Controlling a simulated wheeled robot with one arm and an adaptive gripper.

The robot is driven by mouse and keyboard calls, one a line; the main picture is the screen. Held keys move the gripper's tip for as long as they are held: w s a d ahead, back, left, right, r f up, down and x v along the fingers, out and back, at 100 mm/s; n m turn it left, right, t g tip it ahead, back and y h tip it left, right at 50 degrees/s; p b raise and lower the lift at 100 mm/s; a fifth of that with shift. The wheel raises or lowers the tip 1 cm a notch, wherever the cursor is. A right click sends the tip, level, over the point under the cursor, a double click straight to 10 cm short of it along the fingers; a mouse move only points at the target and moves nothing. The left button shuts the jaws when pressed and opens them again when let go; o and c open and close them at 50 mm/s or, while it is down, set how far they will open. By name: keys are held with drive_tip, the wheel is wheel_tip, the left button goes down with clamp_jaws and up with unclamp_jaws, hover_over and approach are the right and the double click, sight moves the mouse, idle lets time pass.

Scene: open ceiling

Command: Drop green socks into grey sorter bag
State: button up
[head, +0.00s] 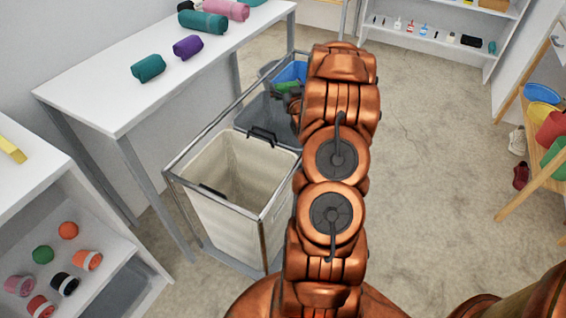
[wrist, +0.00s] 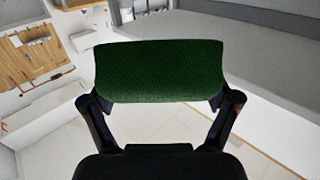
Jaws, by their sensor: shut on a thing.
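In the wrist view my gripper (wrist: 160,104) is shut on the green socks (wrist: 160,70), a dark green ribbed roll held crosswise between the two fingers. In the head view my copper arm crosses the middle and hides most of the gripper. A small green patch (head: 286,87) shows left of the arm, by the blue bag; I cannot tell whether it is the held socks. The grey sorter bag (head: 266,112) is the middle one in a metal-framed sorter, partly hidden by my arm. I cannot tell the exact height of the socks over it.
The sorter also holds a cream bag (head: 235,175) in front and a blue bag (head: 292,72) behind. A white table (head: 110,95) stands left with teal (head: 148,67), purple (head: 187,47) and pink (head: 226,9) rolls. Floor (head: 430,150) to the right is clear.

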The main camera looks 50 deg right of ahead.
drive_tip(key=shift+f, duration=0.5)
drive_tip(key=o, duration=0.8)
drive_tip(key=shift+o, duration=0.2)
drive_tip(key=shift+s, duration=0.1)
drive_tip(key=v, duration=0.7)
drive_tip(key=shift+s+a, duration=0.1)
drive_tip(key=shift+s, duration=0.05)
